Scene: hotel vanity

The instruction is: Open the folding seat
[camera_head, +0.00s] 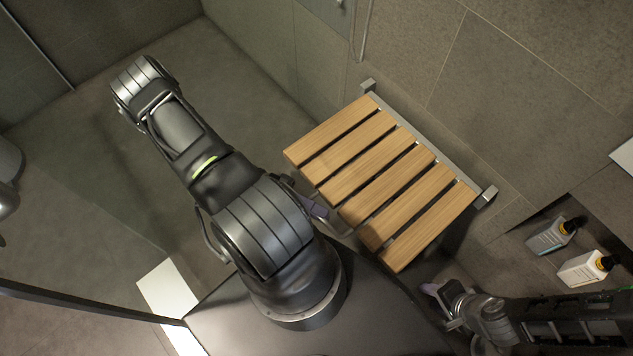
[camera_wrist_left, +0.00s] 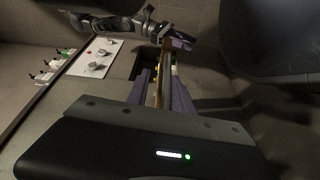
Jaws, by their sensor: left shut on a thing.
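The folding seat (camera_head: 375,185) has light wooden slats and hangs from a metal wall rail (camera_head: 430,143). In the head view it stands out from the wall with its slats facing up; its exact angle is hard to tell. My left gripper (camera_head: 322,212) is at the seat's front edge, partly hidden by my left arm. In the left wrist view, its purple fingers (camera_wrist_left: 160,95) are shut on the thin edge of the seat (camera_wrist_left: 160,72). My right gripper (camera_head: 432,290) is apart from the seat, below its right front corner; its jaw opening is unclear.
Two bottles, one grey (camera_head: 550,237) and one white (camera_head: 583,269), stand in a wall niche at the right. A white panel with knobs (camera_wrist_left: 97,57) shows in the left wrist view. The shower floor (camera_head: 90,120) left of the seat is clear.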

